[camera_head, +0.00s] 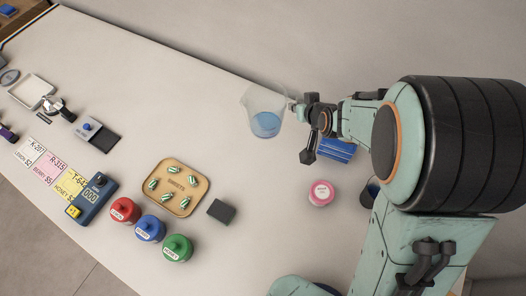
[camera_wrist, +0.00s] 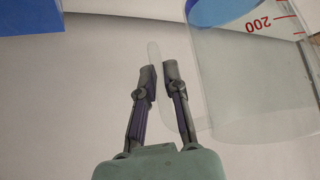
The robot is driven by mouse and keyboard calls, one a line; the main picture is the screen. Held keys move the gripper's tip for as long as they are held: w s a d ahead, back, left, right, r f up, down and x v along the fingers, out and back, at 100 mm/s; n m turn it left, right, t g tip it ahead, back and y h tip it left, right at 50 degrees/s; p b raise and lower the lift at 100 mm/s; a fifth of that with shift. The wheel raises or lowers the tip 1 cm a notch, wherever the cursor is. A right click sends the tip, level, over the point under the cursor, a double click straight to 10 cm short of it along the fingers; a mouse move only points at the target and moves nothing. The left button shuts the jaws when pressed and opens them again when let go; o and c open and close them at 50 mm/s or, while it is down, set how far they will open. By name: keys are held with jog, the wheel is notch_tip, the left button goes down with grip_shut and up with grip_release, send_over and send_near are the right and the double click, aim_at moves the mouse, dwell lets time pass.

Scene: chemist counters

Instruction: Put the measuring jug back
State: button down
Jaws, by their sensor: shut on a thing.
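The measuring jug (camera_head: 262,105) is clear, with blue in its bottom, and shows near the far edge of the counter in the head view. In the wrist view the jug (camera_wrist: 240,90) fills the right side, with a red 200 mark and blue at the top. My gripper (camera_head: 297,107) is at the jug's right side in the head view. In the wrist view my gripper (camera_wrist: 160,72) is shut on the jug's thin clear handle, which runs between the fingers. I cannot tell whether the jug's base touches the counter.
A blue block-like thing (camera_head: 336,150) lies below my gripper in the head view. A pink round pot (camera_head: 321,193) stands nearer. A sweets tray (camera_head: 191,173), a dark block (camera_head: 221,211) and red, blue and green (camera_head: 177,248) jars are at left. The counter (camera_head: 190,100) left of the jug is clear.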

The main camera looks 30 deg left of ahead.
jog(key=f, duration=1.3)
jog(key=shift+s+a, duration=0.15)
jog(key=shift+a, duration=0.2)
jog(key=c, duration=1.2)
grip_release()
jog(key=shift+f, duration=0.1)
jog(key=shift+r, duration=0.2)
jog(key=v, duration=1.2)
jog(key=shift+d, duration=0.15)
